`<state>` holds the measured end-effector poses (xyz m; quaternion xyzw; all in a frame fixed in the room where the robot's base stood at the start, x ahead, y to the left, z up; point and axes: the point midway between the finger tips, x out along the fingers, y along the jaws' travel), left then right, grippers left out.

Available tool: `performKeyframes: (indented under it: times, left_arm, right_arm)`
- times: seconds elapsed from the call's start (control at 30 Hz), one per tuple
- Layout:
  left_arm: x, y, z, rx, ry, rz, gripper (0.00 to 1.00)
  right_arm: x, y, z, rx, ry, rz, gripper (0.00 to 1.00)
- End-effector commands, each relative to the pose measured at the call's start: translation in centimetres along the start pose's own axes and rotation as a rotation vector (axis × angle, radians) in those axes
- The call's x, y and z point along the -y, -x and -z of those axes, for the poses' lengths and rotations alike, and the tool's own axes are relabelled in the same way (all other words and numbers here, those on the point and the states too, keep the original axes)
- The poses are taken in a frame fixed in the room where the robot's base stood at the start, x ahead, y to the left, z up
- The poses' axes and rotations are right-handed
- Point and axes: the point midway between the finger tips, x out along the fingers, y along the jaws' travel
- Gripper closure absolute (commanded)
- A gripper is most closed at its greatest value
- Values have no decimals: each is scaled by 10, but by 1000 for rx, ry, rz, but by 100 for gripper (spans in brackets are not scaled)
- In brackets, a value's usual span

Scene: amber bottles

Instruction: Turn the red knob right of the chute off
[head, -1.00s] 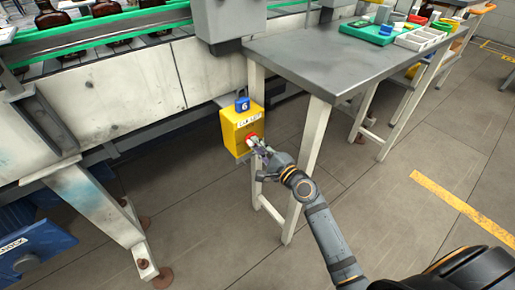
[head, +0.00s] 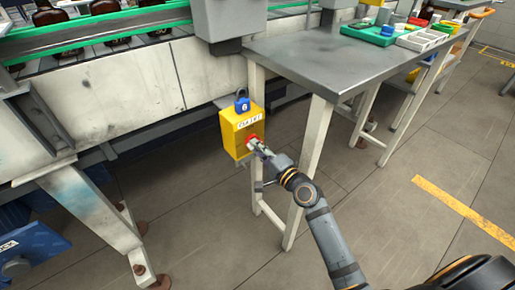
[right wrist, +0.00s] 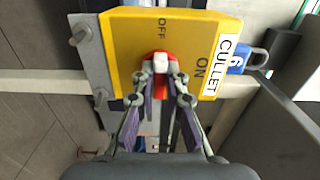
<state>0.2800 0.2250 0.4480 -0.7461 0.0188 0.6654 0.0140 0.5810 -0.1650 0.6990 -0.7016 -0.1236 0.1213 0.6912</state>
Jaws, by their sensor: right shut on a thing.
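A red knob (head: 251,140) is on the front of a yellow box (head: 236,124) fixed by the table leg. In the right wrist view the knob (right wrist: 159,61) has a white bar, and the yellow box (right wrist: 125,38) bears OFF, ON and CULLET labels. My right gripper (head: 257,147) is at the knob. In the right wrist view its fingertips (right wrist: 161,77) are closed on either side of the knob, hiding part of it. I cannot tell exactly which label the bar points to. My left gripper is not in view.
A blue padlock (head: 242,104) marked 6 hangs at the box's top. A grey table (head: 310,55) stands to the right, its white leg (head: 307,165) close to my right arm. A white conveyor frame (head: 120,100) runs along the left. A blue container (head: 35,245) is at lower left.

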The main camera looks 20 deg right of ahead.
Motion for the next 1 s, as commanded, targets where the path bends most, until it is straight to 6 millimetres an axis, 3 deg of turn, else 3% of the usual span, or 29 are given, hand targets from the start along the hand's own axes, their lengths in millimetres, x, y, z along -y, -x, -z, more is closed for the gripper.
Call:
performKeyframes:
  times: [0.2,0.23,0.37,0.7,0.87,1.0]
  left_arm:
    - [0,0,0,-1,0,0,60]
    - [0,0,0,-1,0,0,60]
    - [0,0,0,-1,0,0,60]
    - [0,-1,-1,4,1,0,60]
    - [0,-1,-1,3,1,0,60]
    - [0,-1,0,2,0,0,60]
  right_arm:
    - [-2,0,0,2,1,-5,100]
    - [-2,0,0,2,1,-5,84]
    - [-2,0,0,1,1,-4,66]
    - [-1,3,0,1,1,-2,65]
    - [-2,29,-1,3,3,-6,65]
    - [-3,66,0,4,8,-10,65]
